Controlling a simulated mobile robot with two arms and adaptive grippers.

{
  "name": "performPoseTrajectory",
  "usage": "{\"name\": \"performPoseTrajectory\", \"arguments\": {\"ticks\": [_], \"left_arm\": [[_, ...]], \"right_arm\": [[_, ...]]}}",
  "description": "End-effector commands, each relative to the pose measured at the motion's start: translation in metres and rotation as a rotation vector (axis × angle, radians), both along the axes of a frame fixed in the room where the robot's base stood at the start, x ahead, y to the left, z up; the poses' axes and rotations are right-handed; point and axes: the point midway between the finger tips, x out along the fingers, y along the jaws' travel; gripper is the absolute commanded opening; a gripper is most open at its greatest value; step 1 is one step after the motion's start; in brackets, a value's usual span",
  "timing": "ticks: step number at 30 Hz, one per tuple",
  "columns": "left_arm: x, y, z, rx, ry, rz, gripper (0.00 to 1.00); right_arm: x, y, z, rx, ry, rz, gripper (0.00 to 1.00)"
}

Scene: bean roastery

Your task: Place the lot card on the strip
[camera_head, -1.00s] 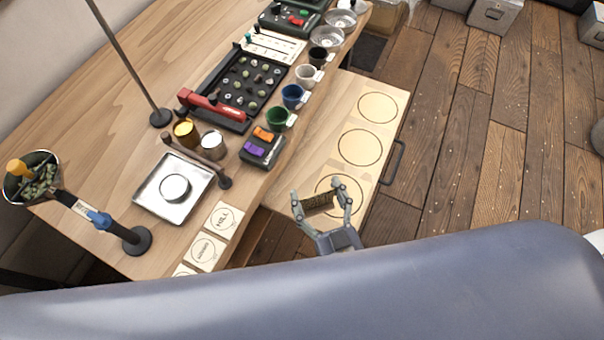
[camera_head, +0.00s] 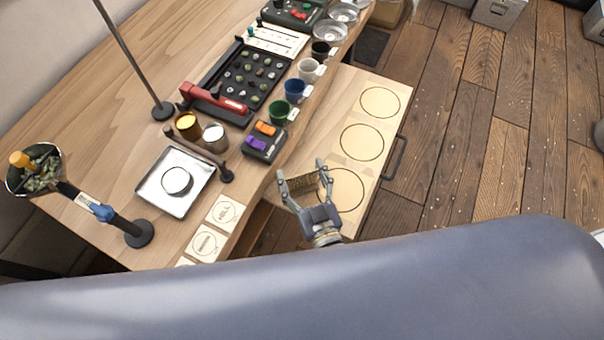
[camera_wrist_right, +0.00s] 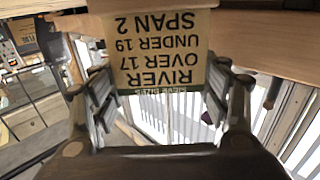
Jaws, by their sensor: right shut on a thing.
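The lot card (camera_wrist_right: 170,50) is tan with black print reading RIVER, OVER 17, UNDER 19, SPAN 2, upside down in the right wrist view. My right gripper (camera_head: 302,172) is shut on it, with a finger at each side edge. In the head view the small, dark-looking card (camera_head: 304,184) is held between the fingertips, near the table's front edge and the nearest circle of the pulled-out board. I cannot tell which surface is the strip. My left gripper is out of view.
The pulled-out board (camera_head: 352,105) bears three circles and has a dark handle (camera_head: 395,158). On the table are a square metal tray (camera_head: 157,193), labelled cards (camera_head: 207,243), several cups, and a black sorting tray (camera_head: 228,85). A thin pole (camera_head: 130,52) stands at left.

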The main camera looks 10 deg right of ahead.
Motion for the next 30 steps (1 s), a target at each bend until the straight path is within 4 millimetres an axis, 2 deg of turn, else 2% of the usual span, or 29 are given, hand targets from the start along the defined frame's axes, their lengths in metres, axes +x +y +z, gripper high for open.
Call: {"name": "performPoseTrajectory", "arguments": {"ticks": [3,4,6,20,26,30], "left_arm": [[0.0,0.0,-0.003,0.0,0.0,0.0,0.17],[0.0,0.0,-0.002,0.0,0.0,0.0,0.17],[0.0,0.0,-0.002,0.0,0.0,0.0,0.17],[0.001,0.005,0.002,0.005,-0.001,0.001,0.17],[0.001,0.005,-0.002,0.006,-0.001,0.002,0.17],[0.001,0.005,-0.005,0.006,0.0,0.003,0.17]], "right_arm": [[0.0,0.0,-0.004,0.0,0.0,0.0,0.46],[0.0,0.0,-0.003,0.0,0.0,0.0,0.74],[0.0,0.0,-0.003,0.0,0.0,0.0,0.9],[-0.001,0.0,0.002,0.0,0.0,0.0,0.9],[-0.033,-0.006,-0.002,-0.002,0.005,0.001,0.9],[-0.064,-0.012,-0.002,-0.002,0.006,0.0,0.9]]}}
